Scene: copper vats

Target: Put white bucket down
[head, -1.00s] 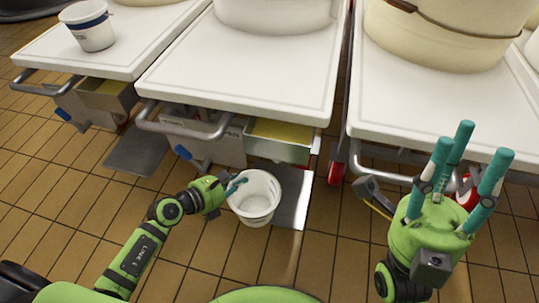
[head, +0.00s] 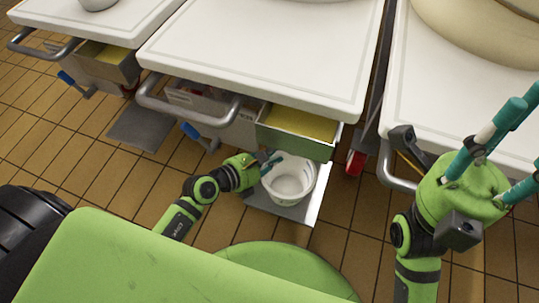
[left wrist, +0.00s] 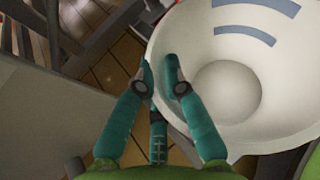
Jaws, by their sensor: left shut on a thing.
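The white bucket (head: 288,182) is upright below the front edge of the middle white table, over a grey plate (head: 311,209) low at the cart. I cannot tell whether it touches the plate. My left gripper (head: 268,164) is shut on the bucket's rim at its left side. In the left wrist view the teal fingers (left wrist: 160,78) pinch the rim, and the bucket's inside (left wrist: 275,70) with blue-grey marks fills the right. My right gripper (head: 512,135) is raised at the right, its teal fingers spread and empty, partly cut off by the picture edge.
The middle white table (head: 260,50) has a grey handle (head: 190,115) and an open drawer with a yellow-green inside (head: 300,122). More carts stand left and right. Another container (head: 97,3) is cut off at the top left. Brown tiled floor (head: 90,190) is free at the left.

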